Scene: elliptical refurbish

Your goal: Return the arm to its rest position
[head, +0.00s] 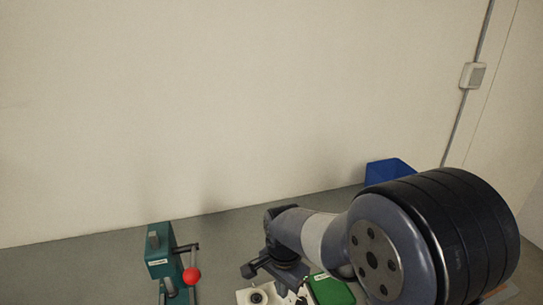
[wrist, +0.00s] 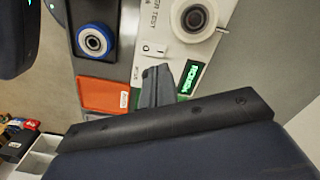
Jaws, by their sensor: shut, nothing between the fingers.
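My arm (head: 325,240) reaches from the lower right of the head view, over the bench, its far end bent down. In the wrist view my gripper (wrist: 157,78) shows as grey fingers closed together with nothing held. They lie over or just in front of a panel with a white part (wrist: 150,35). Whether they touch it I cannot tell. In the head view the gripper's fingertips are not clearly visible.
A teal press-like device (head: 162,250) with a red ball knob (head: 191,276) stands left of my arm. A blue bin (head: 388,172) stands against the wall behind it. A green piece (head: 330,290) lies under the arm.

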